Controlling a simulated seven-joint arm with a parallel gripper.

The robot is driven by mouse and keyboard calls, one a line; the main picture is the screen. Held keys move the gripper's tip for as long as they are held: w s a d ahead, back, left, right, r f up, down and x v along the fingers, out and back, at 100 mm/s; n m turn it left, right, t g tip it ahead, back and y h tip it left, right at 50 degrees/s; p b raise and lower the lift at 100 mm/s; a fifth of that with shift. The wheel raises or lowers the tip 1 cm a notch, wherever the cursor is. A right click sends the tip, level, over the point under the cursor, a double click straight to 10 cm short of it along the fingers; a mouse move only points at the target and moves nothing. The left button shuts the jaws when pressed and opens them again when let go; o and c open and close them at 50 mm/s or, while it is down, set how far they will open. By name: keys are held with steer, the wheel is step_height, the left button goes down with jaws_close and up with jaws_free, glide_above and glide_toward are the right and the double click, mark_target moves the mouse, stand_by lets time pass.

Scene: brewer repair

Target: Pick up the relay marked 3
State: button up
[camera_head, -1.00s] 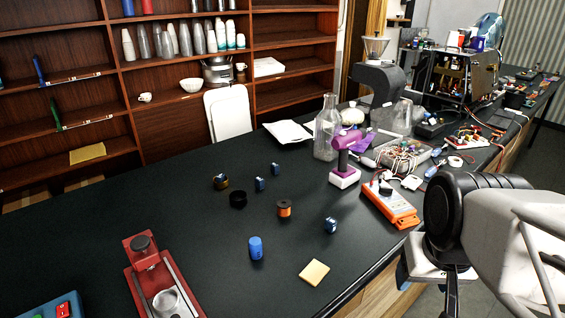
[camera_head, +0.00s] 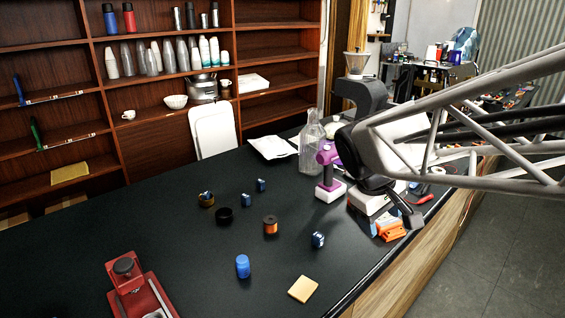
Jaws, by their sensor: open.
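Small dark-blue blocks with pale marks, which look like relays, lie on the black table. One relay (camera_head: 317,240) is near the front edge. Two more, a relay (camera_head: 261,185) and another relay (camera_head: 247,200), are farther back. A small blue item (camera_head: 206,195) sits in or on a brownish round holder (camera_head: 207,202). The marks are too small to read, so I cannot tell which is 3. My gripper (camera_head: 408,214) is open above the table's right part, right of the relays and apart from them; its fingers are only partly visible.
A blue jar (camera_head: 243,266), an orange spool (camera_head: 270,226), a black ring (camera_head: 224,216) and a yellow sponge (camera_head: 303,289) stand around the relays. A purple-and-white tool (camera_head: 328,172) and an orange meter (camera_head: 388,229) are near my gripper. A red machine (camera_head: 140,289) is at front left.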

steer(key=w+a+f+n+h, duration=0.1)
steer(key=w+a+n+h, duration=0.3)
steer(key=w, duration=0.9)
steer(key=n+t+h, duration=0.3)
steer(key=n+t, duration=0.5)
steer(key=n, duration=0.8)
glide_toward(259, 180)
steer(key=x, duration=0.2)
steer(key=shift+w+d, duration=0.25)
steer(key=shift+d, duration=0.05)
steer(key=shift+r, duration=0.1)
steer(key=shift+d, duration=0.1)
steer(key=shift+w+d+f+g, duration=0.3)
steer(key=shift+w+d+f, duration=0.2)
steer(key=shift+w+d, duration=0.3)
steer(key=shift+d+f, duration=0.1)
steer(key=shift+d, duration=0.05)
